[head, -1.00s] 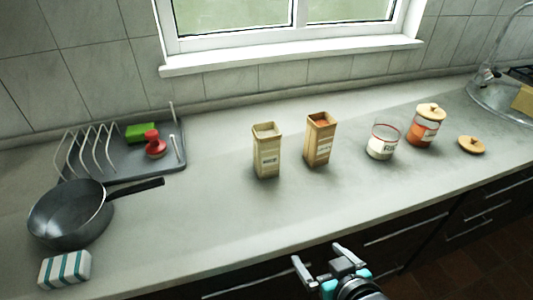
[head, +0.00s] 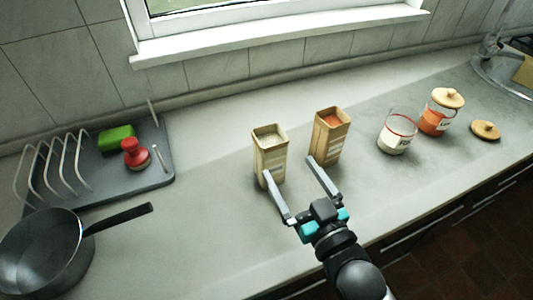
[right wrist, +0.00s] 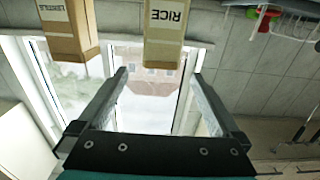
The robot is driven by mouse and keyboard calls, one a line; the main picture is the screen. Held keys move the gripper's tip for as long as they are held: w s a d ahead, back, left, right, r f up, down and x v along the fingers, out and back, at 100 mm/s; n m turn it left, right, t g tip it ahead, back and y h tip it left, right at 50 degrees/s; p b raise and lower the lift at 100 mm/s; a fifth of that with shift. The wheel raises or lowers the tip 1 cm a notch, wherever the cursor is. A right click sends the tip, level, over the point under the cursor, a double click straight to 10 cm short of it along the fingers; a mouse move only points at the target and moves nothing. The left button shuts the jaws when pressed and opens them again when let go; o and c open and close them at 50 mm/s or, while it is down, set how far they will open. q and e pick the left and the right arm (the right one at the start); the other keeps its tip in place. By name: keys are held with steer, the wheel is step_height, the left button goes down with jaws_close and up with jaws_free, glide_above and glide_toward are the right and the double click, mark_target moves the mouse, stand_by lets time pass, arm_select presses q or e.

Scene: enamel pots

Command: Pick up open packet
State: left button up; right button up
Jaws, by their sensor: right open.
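Two tall tan packets with open tops stand upright on the counter. The left packet (head: 269,149) holds pale contents; the right packet (head: 331,137) holds orange contents. In the right wrist view, upside down, the pale one (right wrist: 163,32) is labelled RICE and the other (right wrist: 70,30) stands to its left, its label hard to read. My right gripper (head: 290,171) is open and empty in front of the packets. In the head view its left finger overlaps the lower rice packet; in the wrist view (right wrist: 160,76) the rice packet lies beyond the fingertips. My left gripper is not in view.
A glass jar with pale contents (head: 396,140), a lidded orange jar (head: 436,118) and a loose lid (head: 485,130) stand to the right. A dish rack (head: 160,183) with a green sponge (head: 117,139) and a red-knobbed item (head: 134,155), and a pan (head: 45,250), are left. Counter between is clear.

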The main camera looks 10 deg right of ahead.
mark_target(265, 129)
steer(key=shift+w+a, duration=0.2)
steer(key=shift+w, duration=1)
steer(key=w, duration=0.2)
steer(key=w+a, duration=0.1)
steer(key=w, duration=0.1)
steer(key=shift+w+b, duration=0.3)
steer(key=shift+w+a, duration=0.1)
steer(key=shift+w, duration=0.45)
steer(key=shift+w+a+r+b, duration=0.1)
steer(key=shift+w+a, duration=0.05)
steer(key=shift+w, duration=0.45)
steer(key=shift+w+a+r+b, duration=0.1)
steer(key=shift+w+a, duration=0.1)
steer(key=shift+w, duration=0.45)
steer(key=shift+w+a+r+b, duration=0.1)
steer(key=shift+w+a, duration=0.05)
steer(key=shift+w, duration=0.45)
arm_select(q)
steer(key=shift+s+d+f, duration=0.15)
steer(key=shift+f, duration=0.25)
steer(key=shift+s+d+f, duration=0.1)
steer(key=shift+d+f, duration=0.05)
steer(key=shift+f, duration=0.2)
arm_select(e)
steer(key=shift+w+a, duration=0.15)
steer(key=shift+w, duration=0.6)
steer(key=shift+c, duration=0.4)
